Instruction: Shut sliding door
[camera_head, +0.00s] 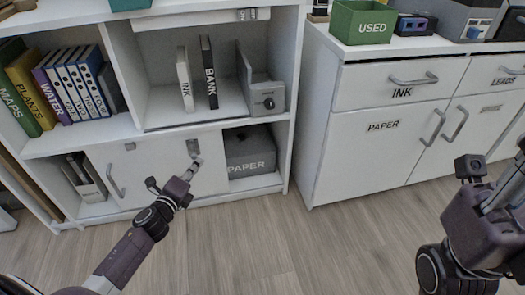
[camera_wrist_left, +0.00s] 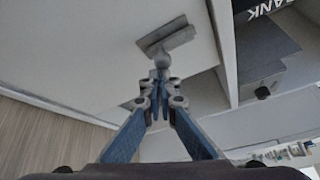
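The white sliding door (camera_head: 160,164) covers the middle of the shelf desk's lower level. Openings show at its left and right. It has a bar handle (camera_head: 115,180) on the left and a grey handle (camera_head: 193,148) near its right end; this right handle also shows in the left wrist view (camera_wrist_left: 167,36). My left gripper (camera_head: 192,168) is at the right handle; in the wrist view its fingers (camera_wrist_left: 160,82) are drawn together with their tips at it. Whether they grip it is unclear. My right gripper (camera_head: 508,190) is at the right edge, away from the door, partly cut off.
A grey PAPER box (camera_head: 250,152) stands in the right opening, and binders (camera_head: 88,178) in the left. Books (camera_head: 75,82) and a grey device (camera_head: 262,92) stand above. A white drawer cabinet (camera_head: 345,158) is to the right. The wooden floor (camera_head: 270,240) in front is clear.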

